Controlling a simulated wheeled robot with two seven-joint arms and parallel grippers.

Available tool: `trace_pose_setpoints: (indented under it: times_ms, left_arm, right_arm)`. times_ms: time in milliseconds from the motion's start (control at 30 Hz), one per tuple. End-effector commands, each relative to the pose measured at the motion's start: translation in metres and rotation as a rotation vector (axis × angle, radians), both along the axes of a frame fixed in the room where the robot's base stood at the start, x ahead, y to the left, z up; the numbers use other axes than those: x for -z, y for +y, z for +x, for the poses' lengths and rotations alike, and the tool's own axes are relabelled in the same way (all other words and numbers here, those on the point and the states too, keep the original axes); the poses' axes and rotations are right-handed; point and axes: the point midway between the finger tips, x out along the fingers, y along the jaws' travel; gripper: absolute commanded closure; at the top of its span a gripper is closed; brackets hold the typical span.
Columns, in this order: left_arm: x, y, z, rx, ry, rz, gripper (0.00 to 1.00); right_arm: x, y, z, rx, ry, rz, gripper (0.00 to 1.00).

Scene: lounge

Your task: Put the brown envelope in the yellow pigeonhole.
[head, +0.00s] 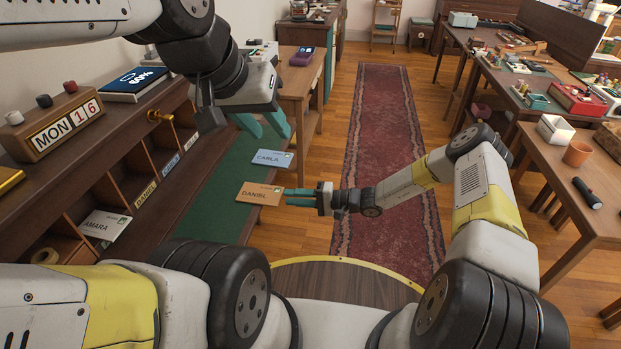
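The brown envelope (260,193), marked DANIEL, lies flat at the right edge of the green mat and seems to overhang it. My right gripper (287,197) is level with it, its teal fingertips at the envelope's right edge. Whether they pinch it is too small to tell. The yellow pigeonhole (146,194) has a yellow DANIEL label and is in the wooden rack at left; its inside is mostly dark. My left gripper (262,126) is open and empty, fingers pointing down, above the mat's far part and right of the rack.
A blue CARLA envelope (272,158) lies just behind the brown one. A white AMARA envelope (105,224) lies in a nearer pigeonhole. The green mat (205,205) is largely bare.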

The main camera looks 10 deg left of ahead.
Motion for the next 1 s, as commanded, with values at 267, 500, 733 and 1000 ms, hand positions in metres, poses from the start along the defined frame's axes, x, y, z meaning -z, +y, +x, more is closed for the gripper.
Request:
trace_pose_setpoints:
  times_ms: [267,500,733,1000]
  left_arm:
    - [0.000,0.000,0.000,0.000,0.000,0.000,0.64]
    - [0.000,0.000,0.000,0.000,0.000,0.000,0.64]
    - [0.000,0.000,0.000,0.000,0.000,0.000,0.64]
    - [0.000,0.000,0.000,0.000,0.000,0.000,0.64]
  right_arm:
    - [0.004,0.034,0.000,-0.002,0.001,0.000,0.75]
    - [0.005,0.052,0.002,-0.001,0.001,-0.001,0.75]
    - [0.006,0.058,0.002,-0.001,0.001,-0.002,0.75]
    - [0.006,0.057,0.002,0.000,0.001,-0.001,0.86]
